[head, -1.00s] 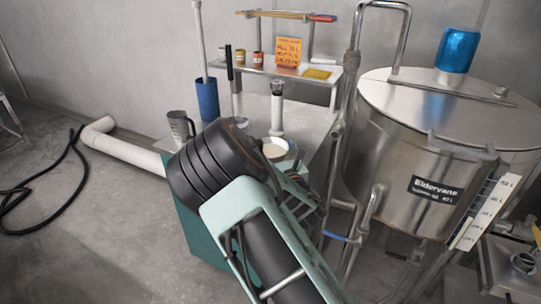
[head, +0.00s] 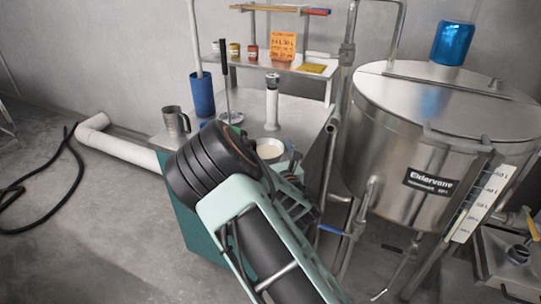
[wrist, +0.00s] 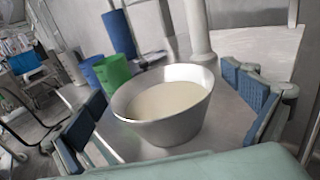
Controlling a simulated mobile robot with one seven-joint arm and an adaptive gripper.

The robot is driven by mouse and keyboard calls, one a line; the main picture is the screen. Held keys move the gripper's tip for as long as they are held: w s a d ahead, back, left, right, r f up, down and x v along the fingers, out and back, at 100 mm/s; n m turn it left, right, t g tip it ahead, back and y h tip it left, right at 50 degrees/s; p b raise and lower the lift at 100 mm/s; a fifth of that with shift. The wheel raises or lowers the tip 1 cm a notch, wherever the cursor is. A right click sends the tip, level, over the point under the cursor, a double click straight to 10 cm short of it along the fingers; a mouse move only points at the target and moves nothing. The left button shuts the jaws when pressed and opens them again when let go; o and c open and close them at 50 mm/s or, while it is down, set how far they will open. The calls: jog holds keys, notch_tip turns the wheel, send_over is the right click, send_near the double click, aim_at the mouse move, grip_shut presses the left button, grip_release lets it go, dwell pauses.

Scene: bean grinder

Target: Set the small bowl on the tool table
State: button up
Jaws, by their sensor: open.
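The small bowl (wrist: 160,125) is metal, holds a pale cream content, and sits between my spread fingers in the wrist view. In the head view the bowl (head: 270,150) shows on or just above the metal-topped table (head: 245,110), partly hidden behind my arm. My gripper (wrist: 168,112) is open, with a blue-padded finger on each side of the bowl. A gap shows between the right pad and the bowl; the left pad also looks apart from it. In the head view my gripper (head: 293,172) is largely hidden by my arm.
A metal pitcher (head: 176,122), blue holder (head: 203,95) and white-bodied upright tool (head: 272,105) stand around the table top. A shelf (head: 275,68) with small jars rises behind. A large steel tank (head: 400,150) and pipes stand close on the right.

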jog(key=v, duration=1.2)
jog(key=shift+r, duration=0.2)
